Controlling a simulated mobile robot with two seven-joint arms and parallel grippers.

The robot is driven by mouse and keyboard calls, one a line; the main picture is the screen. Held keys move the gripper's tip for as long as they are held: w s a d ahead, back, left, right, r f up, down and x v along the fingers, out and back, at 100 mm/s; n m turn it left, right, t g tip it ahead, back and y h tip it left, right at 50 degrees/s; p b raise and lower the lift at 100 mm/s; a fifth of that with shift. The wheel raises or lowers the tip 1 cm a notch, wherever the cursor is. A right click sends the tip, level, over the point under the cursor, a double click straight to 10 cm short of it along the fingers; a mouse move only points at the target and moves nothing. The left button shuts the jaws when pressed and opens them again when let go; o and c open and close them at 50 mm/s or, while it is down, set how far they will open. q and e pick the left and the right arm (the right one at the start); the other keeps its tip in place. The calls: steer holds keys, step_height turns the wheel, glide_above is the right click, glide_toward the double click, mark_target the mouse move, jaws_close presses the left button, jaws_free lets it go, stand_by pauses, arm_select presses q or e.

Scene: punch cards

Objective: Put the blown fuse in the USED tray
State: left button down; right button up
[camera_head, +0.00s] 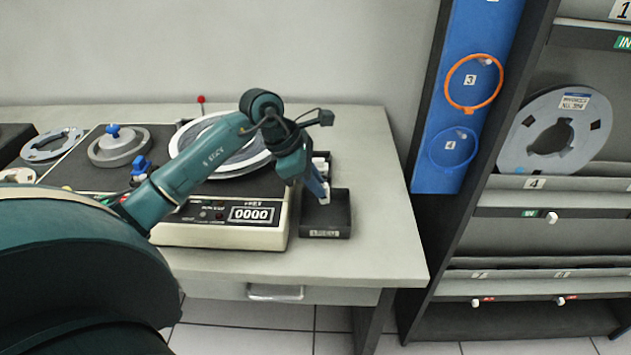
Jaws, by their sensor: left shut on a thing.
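My left gripper (319,192) reaches in from the left, over the desk, and points down above the dark tray. It is shut on a small pale thing, the fuse (325,196), which is mostly hidden by the fingers. The black tray (325,233) stands at the right part of the desk and has a small label on its front that is too blurred to read surely. The bare part of the tray floor that shows looks empty. My right gripper is not in view.
A tape machine (222,236) with reels and a "0000" counter stands left of the tray. A second dark holder (328,157) is partly hidden behind my gripper. Bare desk (385,225) lies right of the tray. A blue panel and a dark shelf with a reel (524,159) stand further right.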

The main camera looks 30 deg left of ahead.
mark_target(326, 184)
arm_select(q)
steer(key=shift+b, duration=0.3)
stand_by(0.4)
steer(key=shift+f+b, duration=1.15)
steer(key=shift+f, duration=0.25)
stand_by(0.3)
stand_by(0.8)
steer(key=shift+f+b, duration=1.1)
steer(key=c, duration=1.3)
jaws_free()
steer(key=shift+r, duration=0.1)
steer(key=shift+c, duration=1.1)
steer(key=shift+r+p, duration=2.75)
steer(key=shift+r, duration=1.25)
